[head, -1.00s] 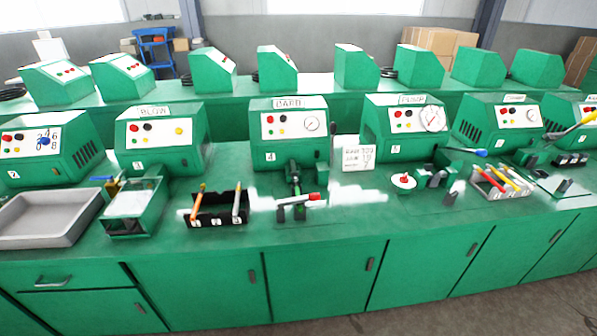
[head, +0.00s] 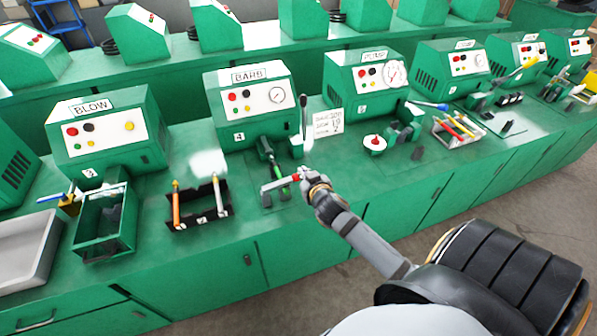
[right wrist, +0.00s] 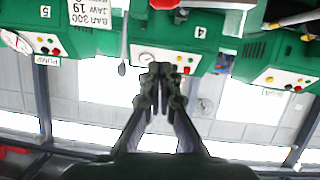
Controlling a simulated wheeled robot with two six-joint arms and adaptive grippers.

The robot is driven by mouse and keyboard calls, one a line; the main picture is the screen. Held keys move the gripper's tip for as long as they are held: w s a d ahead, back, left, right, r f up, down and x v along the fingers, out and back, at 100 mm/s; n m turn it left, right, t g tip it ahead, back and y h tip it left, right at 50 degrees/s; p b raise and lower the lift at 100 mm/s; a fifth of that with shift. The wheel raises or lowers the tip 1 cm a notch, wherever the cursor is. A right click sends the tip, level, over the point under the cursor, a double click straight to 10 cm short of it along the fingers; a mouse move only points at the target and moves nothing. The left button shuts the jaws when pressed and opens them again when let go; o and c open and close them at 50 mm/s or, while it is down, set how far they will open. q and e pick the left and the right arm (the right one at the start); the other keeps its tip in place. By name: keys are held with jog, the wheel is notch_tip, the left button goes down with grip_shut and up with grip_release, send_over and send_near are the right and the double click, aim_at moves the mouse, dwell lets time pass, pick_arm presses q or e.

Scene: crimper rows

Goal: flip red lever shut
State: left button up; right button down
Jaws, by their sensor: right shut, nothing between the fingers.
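The red-tipped lever (head: 293,178) lies low across the front of the machine labelled BARB (head: 250,106), above the bench. Its red end points right. My right gripper (head: 306,178) is beside that red end; I cannot tell whether they touch. In the right wrist view the right gripper (right wrist: 160,70) is shut and empty, and a red part (right wrist: 164,4), probably the lever's end, is cut off at the top edge. My left gripper is not in view.
A black tray with orange and white tools (head: 197,207) stands left of the lever. A card (head: 328,123), a white disc with a red knob (head: 375,144) and a tool tray (head: 458,130) stand to the right. A black upright handle (head: 304,117) rises by the BARB machine.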

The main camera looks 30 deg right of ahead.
jog(key=p, duration=0.1)
send_over(296, 177)
notch_tip(296, 177, down, 3)
jog(key=shift+r, duration=0.1)
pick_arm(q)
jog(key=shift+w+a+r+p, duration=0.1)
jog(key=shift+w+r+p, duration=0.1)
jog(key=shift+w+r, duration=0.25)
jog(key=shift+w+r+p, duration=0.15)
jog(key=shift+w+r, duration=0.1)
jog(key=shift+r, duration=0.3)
pick_arm(e)
jog(key=shift+s+d+f, duration=0.1)
jog(key=shift+s+f, duration=0.1)
jog(key=shift+f, duration=0.5)
jog(key=shift+s+d+f, duration=0.1)
jog(key=shift+s+f, duration=0.1)
jog(key=shift+f, duration=0.5)
jog(key=shift+s+f, duration=0.2)
jog(key=shift+f, duration=0.5)
